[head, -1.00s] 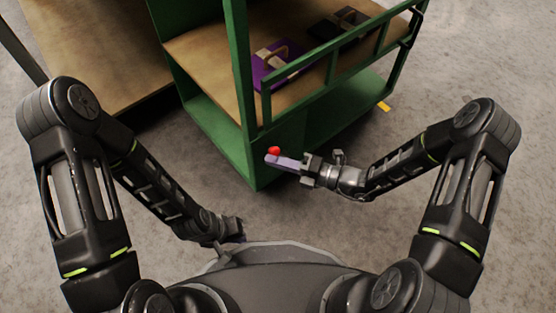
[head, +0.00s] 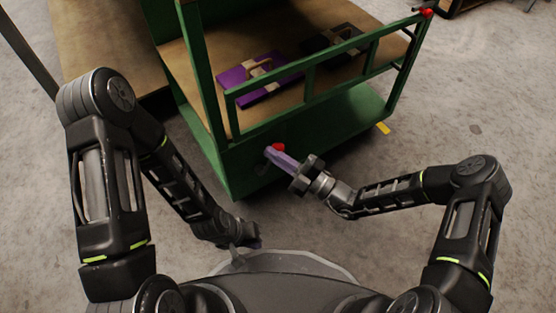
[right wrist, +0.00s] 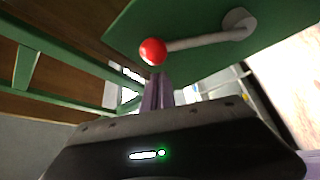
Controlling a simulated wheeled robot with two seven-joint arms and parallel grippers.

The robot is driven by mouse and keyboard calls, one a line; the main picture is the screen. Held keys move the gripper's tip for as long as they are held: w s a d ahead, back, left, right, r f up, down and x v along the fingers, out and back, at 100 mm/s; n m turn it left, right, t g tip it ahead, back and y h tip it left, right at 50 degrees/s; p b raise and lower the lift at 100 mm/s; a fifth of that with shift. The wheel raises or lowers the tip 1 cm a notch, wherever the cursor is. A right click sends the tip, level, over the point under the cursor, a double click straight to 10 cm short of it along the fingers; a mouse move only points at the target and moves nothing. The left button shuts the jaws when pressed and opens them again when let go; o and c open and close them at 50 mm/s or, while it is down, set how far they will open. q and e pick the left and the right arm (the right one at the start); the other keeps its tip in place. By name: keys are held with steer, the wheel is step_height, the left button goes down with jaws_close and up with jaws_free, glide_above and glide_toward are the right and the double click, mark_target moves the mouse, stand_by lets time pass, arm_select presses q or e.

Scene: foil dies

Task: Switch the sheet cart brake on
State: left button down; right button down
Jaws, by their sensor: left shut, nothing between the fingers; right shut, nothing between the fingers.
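The green sheet cart (head: 385,105) stands ahead of me. Its brake lever shows in the right wrist view as a grey arm (right wrist: 205,41) running from a round pivot on the green panel to a red ball knob (right wrist: 152,51). The red knob also shows in the head view (head: 279,147). My right gripper (head: 273,154) is shut and empty, its purple fingertips right at the knob. In the right wrist view its fingers (right wrist: 157,88) end just below the knob; I cannot tell if they touch. My left gripper (head: 247,240) is shut and empty, low near my base, away from the cart.
Purple (head: 238,77) and dark (head: 330,38) cases with handles lie on the cart's wooden deck behind a green rail (head: 310,82). Another red knob (head: 427,12) sits at the rail's far corner. A brown board surface (head: 90,50) is at left. Concrete floor is clear at right.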

steer(key=shift+w+d+f, duration=0.25)
steer(key=shift+w+d, duration=0.15)
steer(key=shift+d, duration=0.1)
steer(key=shift+w+d+f, duration=0.2)
steer(key=shift+w+d, duration=0.15)
steer(key=shift+d, duration=0.1)
steer(key=shift+w+d+f, duration=0.1)
steer(key=shift+w+d, duration=0.05)
step_height(320, 180, up, 4)
steer(key=s+a+p, duration=0.2)
steer(key=s+p, duration=0.1)
steer(key=p, duration=0.1)
steer(key=f+v, duration=0.2)
steer(key=v, duration=0.7)
steer(key=shift+s+p, duration=0.4)
steer(key=shift+a+f, duration=0.1)
